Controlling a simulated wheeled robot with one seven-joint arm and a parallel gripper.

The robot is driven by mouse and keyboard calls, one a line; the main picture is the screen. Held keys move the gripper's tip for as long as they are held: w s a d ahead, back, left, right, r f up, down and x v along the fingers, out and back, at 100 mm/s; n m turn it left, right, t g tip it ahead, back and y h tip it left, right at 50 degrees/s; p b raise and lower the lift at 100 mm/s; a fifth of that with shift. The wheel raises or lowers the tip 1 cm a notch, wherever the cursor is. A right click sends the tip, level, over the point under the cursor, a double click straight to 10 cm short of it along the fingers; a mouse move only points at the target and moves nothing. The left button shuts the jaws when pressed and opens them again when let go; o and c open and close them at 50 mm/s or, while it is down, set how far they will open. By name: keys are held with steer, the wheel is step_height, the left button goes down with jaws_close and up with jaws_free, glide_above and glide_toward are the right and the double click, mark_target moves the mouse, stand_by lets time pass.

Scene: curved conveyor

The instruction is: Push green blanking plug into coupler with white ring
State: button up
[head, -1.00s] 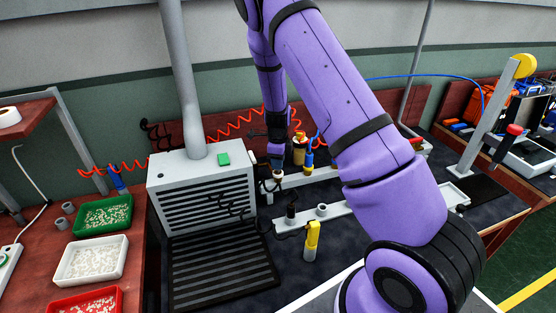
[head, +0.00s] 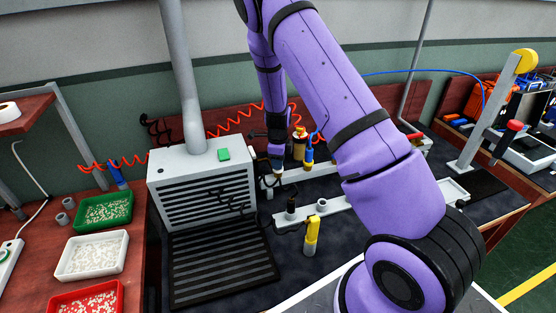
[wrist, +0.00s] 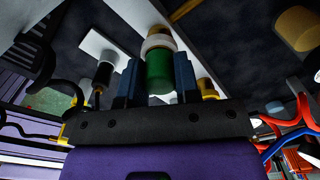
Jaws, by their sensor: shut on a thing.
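My gripper (wrist: 158,82) is shut on the green blanking plug (wrist: 160,72), with one blue finger on each side of it. A coupler with a white ring (wrist: 158,41) lies directly beyond the plug in the wrist view, lined up with it. I cannot tell how far the plug is in, or whether it touches the ring. In the head view my gripper (head: 276,166) is low at the back rail, right of the grey vented box; the plug is too small to make out there.
A grey vented box (head: 203,185) stands close left of my gripper. A white front rail (head: 350,205) carries a black fitting (head: 291,208). A yellow-topped bottle (head: 311,236) stands before it. Red coiled hose (head: 235,127) runs behind. Trays of pellets, including a green one (head: 103,212), sit left.

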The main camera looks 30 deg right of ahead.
steer(key=o, duration=1)
steer(key=shift+r, duration=0.1)
step_height(320, 180, up, 11)
steer(key=shift+f, duration=0.2)
steer(key=s+a+r+n+t+y, duration=0.1)
steer(key=s+a+r+n, duration=0.1)
steer(key=s+r+n, duration=0.45)
steer(key=s+a+r+n+t, duration=0.1)
steer(key=s+a+r+n, duration=0.15)
steer(key=r, duration=0.65)
steer(key=s+a+r+n+y, duration=0.1)
steer(key=s+a+r+n, duration=0.1)
steer(key=s+r+n, duration=0.35)
steer(key=s+a+r+n+t+h, duration=0.1)
steer(key=s+r+n, duration=0.4)
steer(key=s, duration=0.5)
steer(key=s+a+r+n+t+h, duration=0.1)
steer(key=s+r+n, duration=0.4)
steer(key=s, duration=0.6)
steer(key=shift+a+n+t, duration=0.25)
steer(key=shift+n+t, duration=0.35)
steer(key=shift+n, duration=0.25)
